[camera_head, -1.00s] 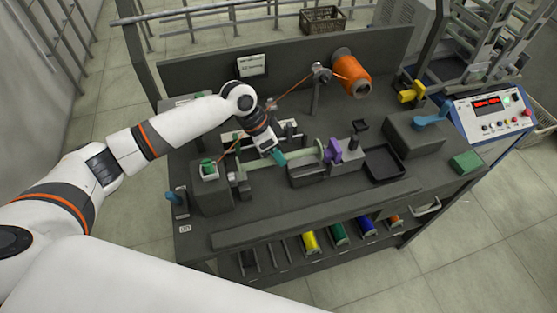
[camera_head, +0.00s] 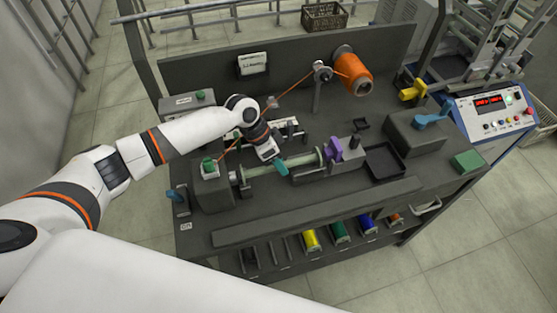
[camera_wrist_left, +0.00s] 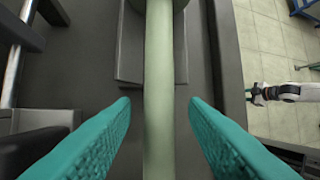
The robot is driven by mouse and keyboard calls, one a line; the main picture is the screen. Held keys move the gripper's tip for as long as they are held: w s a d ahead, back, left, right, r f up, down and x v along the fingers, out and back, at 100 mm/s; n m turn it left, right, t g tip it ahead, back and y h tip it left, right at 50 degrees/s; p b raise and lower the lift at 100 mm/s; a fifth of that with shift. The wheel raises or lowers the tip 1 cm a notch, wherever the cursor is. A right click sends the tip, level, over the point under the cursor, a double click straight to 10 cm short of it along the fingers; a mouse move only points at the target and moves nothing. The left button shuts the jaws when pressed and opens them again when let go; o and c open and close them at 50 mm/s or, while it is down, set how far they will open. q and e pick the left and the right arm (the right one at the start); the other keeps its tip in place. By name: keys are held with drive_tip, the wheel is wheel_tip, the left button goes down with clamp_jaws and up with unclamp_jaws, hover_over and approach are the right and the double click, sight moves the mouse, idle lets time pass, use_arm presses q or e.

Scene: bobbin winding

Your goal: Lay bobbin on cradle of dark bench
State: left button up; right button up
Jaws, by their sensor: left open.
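The pale green bobbin (camera_head: 302,163) lies lengthwise on the dark bench (camera_head: 320,212), between a grey headstock block and the purple-fitted tailstock. It appears to rest low over the grey cradle block (camera_wrist_left: 130,50); the contact itself cannot be made out. My left gripper (camera_head: 281,168) is at the bobbin's middle, teal fingers pointing down. In the left wrist view, its fingers (camera_wrist_left: 160,108) are open on either side of the bobbin (camera_wrist_left: 158,90), with gaps on both sides. A white arm with a small dark gripper (camera_wrist_left: 258,95), probably my right, shows at the right edge there.
An orange wire spool (camera_head: 354,73) stands at the back, its strand running over a guide post (camera_head: 318,90). The purple piece (camera_head: 334,148), a black tray (camera_head: 386,162) and a blue-handled box (camera_head: 415,132) are to the right.

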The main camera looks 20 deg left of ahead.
use_arm(q)
drive_tip(key=shift+r, duration=0.1)
drive_tip(key=b+v, duration=0.2)
drive_tip(key=v, duration=1)
